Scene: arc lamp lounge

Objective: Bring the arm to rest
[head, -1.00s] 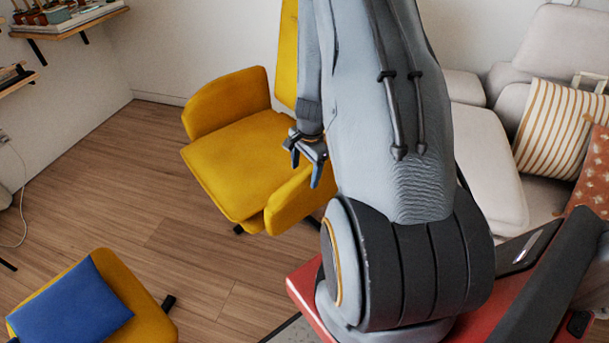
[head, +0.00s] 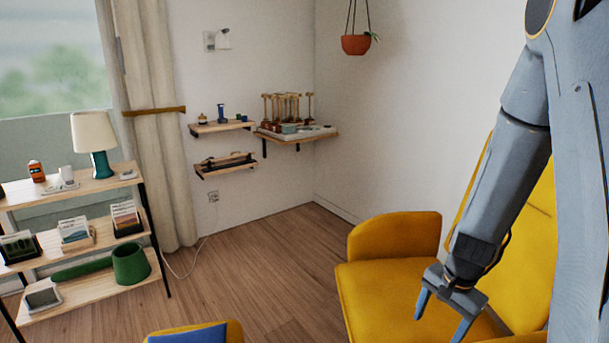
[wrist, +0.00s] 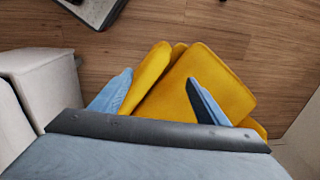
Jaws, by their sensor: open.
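My gripper (head: 444,308) hangs at the end of my grey arm at the right of the head view, fingers pointing down. Its two blue fingers are spread apart with nothing between them. In that view it shows in front of the seat of the yellow armchair (head: 385,290). In the wrist view my gripper (wrist: 158,92) has its fingers apart, with the yellow armchair (wrist: 220,75) and wooden floor beyond them. I cannot tell the exact gap to the chair, but no touching shows.
A shelf unit (head: 100,185) with a lamp (head: 97,140) stands at the left. Wall shelves (head: 225,128) hold small things at the back. A hanging pot (head: 356,44) is overhead. A blue cushion (head: 190,336) lies at the bottom edge. Wooden floor (head: 240,265) is clear between.

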